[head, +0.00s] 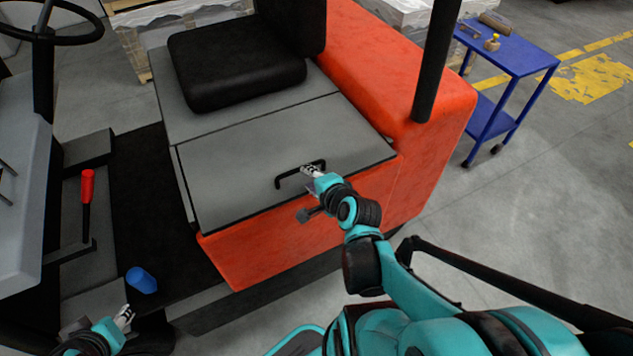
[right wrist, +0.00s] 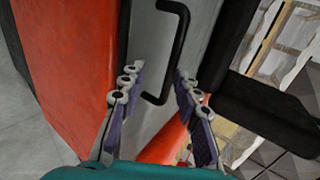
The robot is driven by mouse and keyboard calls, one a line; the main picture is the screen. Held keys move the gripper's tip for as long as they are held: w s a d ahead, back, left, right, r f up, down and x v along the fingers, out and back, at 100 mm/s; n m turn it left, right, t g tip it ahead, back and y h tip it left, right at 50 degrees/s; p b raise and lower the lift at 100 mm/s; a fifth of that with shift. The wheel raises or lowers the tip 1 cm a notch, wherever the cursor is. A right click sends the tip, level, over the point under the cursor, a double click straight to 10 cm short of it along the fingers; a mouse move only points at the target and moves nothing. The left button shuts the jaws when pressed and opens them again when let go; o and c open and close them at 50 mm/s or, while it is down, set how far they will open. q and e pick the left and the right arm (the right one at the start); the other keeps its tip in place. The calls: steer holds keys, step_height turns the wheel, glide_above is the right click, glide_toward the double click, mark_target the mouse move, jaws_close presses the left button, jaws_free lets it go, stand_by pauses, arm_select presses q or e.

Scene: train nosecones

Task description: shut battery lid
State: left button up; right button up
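The battery lid (head: 250,150) is a grey panel in front of the black seat, on the orange vehicle body. It lies about level with the grey panel under the seat; I cannot tell whether a small gap is left under it. Its black handle (head: 283,179) stands near the front edge and also shows in the right wrist view (right wrist: 181,45). My right gripper (head: 311,170) is at the handle's right part. In the right wrist view its fingers (right wrist: 157,88) are spread, with the handle's end between or just beyond them. My left gripper (head: 125,314) is low at the left, away from the lid.
The black seat (head: 235,68) and orange body (head: 370,70) border the lid. A black post (head: 437,60) rises at the right. A blue cup (head: 141,280) and a red-handled lever (head: 87,186) are at the left. A blue cart (head: 508,52) stands farther right on open floor.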

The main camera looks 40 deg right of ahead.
steer(key=shift+v, duration=2.2)
steer(key=a+r+n+g+y, duration=0.1)
steer(key=a+n+g, duration=0.3)
steer(key=a+n, duration=1.1)
steer(key=n+y, duration=0.1)
steer(key=n, duration=0.4)
steer(key=shift+a+n+y, duration=0.2)
steer(key=shift+n+y, duration=0.1)
steer(key=shift+n, duration=0.1)
